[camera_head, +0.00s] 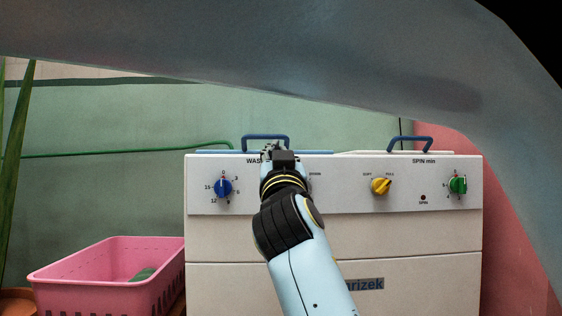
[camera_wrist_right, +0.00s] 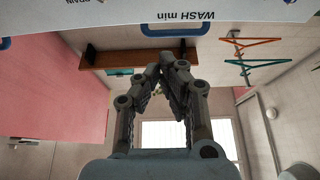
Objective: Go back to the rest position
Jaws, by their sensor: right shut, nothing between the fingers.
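My right arm reaches up the middle of the head view to the front of a white washing machine (camera_head: 230,235). My right gripper (camera_head: 280,150) is in front of the panel's top edge, near the left blue lid handle (camera_head: 265,136), and partly hidden by its own wrist. In the right wrist view, its fingers (camera_wrist_right: 165,68) come together at the tips with nothing between them. The machine's panel (camera_wrist_right: 220,12) shows there upside down, with a blue handle (camera_wrist_right: 190,29) just beyond the fingertips. I cannot tell whether they touch. My left gripper is not in view.
A pink basket (camera_head: 105,270) stands left of the machine. Blue, yellow and green knobs (camera_head: 458,185) sit on the panel. A large blurred grey shape covers the head view's top and right. The wrist view shows a brown shelf (camera_wrist_right: 130,55) and hangers (camera_wrist_right: 255,50).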

